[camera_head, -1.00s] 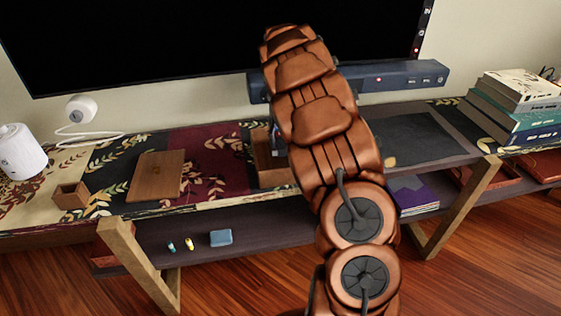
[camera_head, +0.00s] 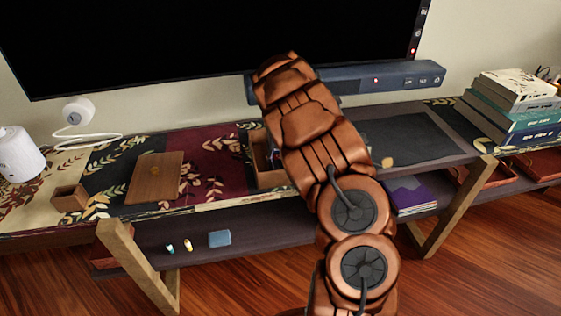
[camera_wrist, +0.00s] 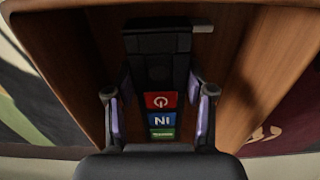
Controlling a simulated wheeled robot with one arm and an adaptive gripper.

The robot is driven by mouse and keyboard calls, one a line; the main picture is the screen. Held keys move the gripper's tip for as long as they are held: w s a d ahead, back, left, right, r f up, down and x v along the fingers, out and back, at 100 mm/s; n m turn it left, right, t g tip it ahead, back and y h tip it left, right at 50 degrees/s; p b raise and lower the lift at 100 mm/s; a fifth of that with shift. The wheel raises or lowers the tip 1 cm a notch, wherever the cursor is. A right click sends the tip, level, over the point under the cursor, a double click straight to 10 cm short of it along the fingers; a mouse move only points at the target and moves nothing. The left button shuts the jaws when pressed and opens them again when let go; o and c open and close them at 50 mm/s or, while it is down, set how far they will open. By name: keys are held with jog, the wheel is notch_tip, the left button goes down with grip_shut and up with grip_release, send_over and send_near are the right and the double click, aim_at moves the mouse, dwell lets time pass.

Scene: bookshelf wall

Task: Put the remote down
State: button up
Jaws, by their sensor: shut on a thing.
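The remote (camera_wrist: 160,70) is a dark bar with red, blue and green labels, seen in the wrist view. It lies between the two purple-padded fingers of my gripper (camera_wrist: 160,108), which is shut on it. The remote is inside or just over an open wooden box (camera_wrist: 250,75); whether it touches the bottom cannot be told. In the head view the wooden box (camera_head: 268,179) stands on the long console, partly covered by my arm.
The patterned console top (camera_head: 220,150) holds a flat wooden case (camera_head: 156,178), a small wooden cube holder (camera_head: 70,197) and a white cylinder (camera_head: 19,153). A soundbar (camera_head: 400,78) and large screen are behind. A dark mat (camera_head: 405,137) is mostly bare.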

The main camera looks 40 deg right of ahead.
jog(key=shift+f, duration=0.15)
jog(key=o, duration=1.3)
